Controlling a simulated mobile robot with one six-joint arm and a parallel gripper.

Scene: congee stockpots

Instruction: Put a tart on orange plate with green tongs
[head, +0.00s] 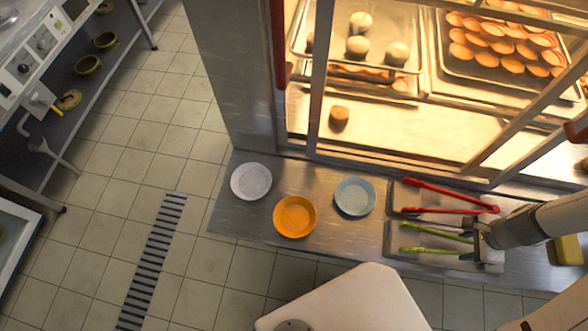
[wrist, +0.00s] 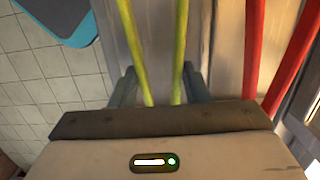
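The orange plate (head: 295,216) is empty on the steel counter, between two other plates. The green tongs (head: 430,251) lie in a metal tray at the counter's right. My gripper (head: 482,243) is at their right end. In the wrist view its two fingers (wrist: 160,82) stand apart, one on each side of the green tongs (wrist: 180,45), with gaps showing. Many tarts (head: 500,45) sit on a tray inside the lit glass case. A single brown pastry (head: 339,116) lies apart on the case floor, and I cannot tell if it is a tart.
Red tongs (head: 450,195) lie just behind the green ones. A white plate (head: 251,181) and a blue plate (head: 355,196) flank the orange one. Case frame bars (head: 320,75) stand before the pastries. A yellow block (head: 567,250) is at right.

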